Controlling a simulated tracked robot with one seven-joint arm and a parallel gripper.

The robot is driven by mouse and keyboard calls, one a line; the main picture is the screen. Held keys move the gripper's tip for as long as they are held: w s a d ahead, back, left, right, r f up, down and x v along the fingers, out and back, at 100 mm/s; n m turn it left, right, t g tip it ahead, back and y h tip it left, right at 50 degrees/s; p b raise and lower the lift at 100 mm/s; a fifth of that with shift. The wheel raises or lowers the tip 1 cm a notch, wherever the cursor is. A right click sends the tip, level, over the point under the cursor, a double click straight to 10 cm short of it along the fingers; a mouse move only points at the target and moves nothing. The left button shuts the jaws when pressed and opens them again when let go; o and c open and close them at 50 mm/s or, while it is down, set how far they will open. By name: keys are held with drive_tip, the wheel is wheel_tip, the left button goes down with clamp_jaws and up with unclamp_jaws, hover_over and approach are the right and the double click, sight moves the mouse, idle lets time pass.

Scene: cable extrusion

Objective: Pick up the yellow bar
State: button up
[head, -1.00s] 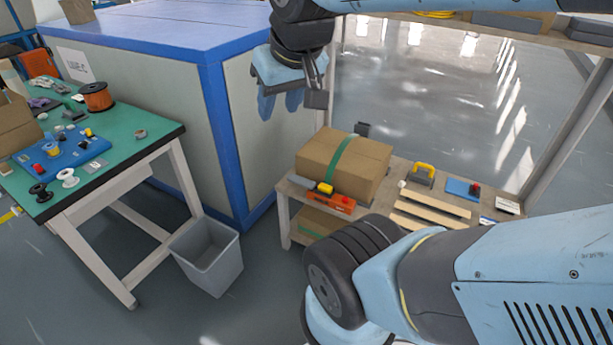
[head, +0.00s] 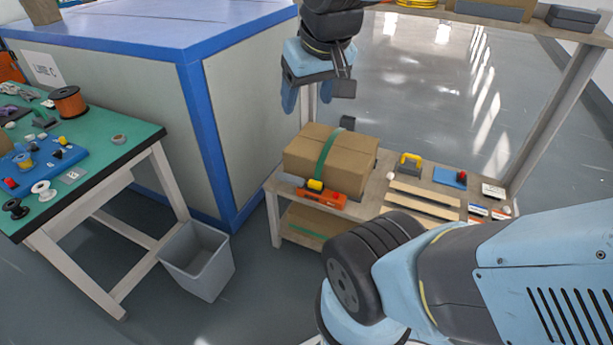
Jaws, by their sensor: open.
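A small yellow bar-like piece (head: 315,185) lies at the front of the shelf unit, by an orange level-like tool (head: 322,196) and in front of a cardboard box (head: 352,158). Part of a grey piece shows at its left. My gripper (head: 317,101) hangs pointing down, above and behind the box in the picture. Its two fingers are apart with nothing between them. It is well clear of the yellow piece.
The shelf's right part holds a yellow-handled tool (head: 410,160), wooden strips (head: 424,195) and a blue pad (head: 450,178). A grey bin (head: 197,260) stands on the floor. A green-topped workbench (head: 125,150) and blue-edged cabinet (head: 215,120) stand left.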

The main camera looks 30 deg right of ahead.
sight(313, 184)
drive_tip(key=shift+o, duration=0.3)
drive_tip(key=w+d+f+n+g+h, duration=0.1)
drive_tip(key=w+d+f+g+h, duration=0.1)
drive_tip(key=w+f, duration=0.4)
drive_tip(key=w+d+f+n+g+h, duration=0.2)
drive_tip(key=w+d+f+g+h, duration=0.1)
drive_tip(key=w+f, duration=0.3)
drive_tip(key=shift+d+f+g, duration=0.25)
drive_tip(key=shift+f+g, duration=0.05)
drive_tip(key=shift+f, duration=0.35)
drive_tip(key=w+d+f+n+t+h, duration=0.1)
drive_tip(key=w+f+n+h, duration=0.25)
drive_tip(key=f, duration=0.55)
drive_tip(key=w+d+f+n+t+h, duration=0.1)
drive_tip(key=w+f+n+t+h, duration=0.3)
drive_tip(key=f, duration=0.6)
drive_tip(key=w+d+f+n+g+h, duration=0.1)
drive_tip(key=w+f+n+h, duration=0.1)
drive_tip(key=w+f+n, duration=0.55)
wheel_tip(313, 184, down, 16)
drive_tip(key=s+n+t+y, duration=0.2)
drive_tip(key=n+t, duration=0.4)
drive_tip(key=n, duration=0.1)
drive_tip(key=x, duration=0.9)
drive_tip(key=shift+w+f, duration=0.1)
drive_tip(key=shift+w, duration=0.05)
drive_tip(key=shift+x, duration=2.6)
drive_tip(key=shift+d, duration=0.1)
drive_tip(key=shift+c, duration=0.2)
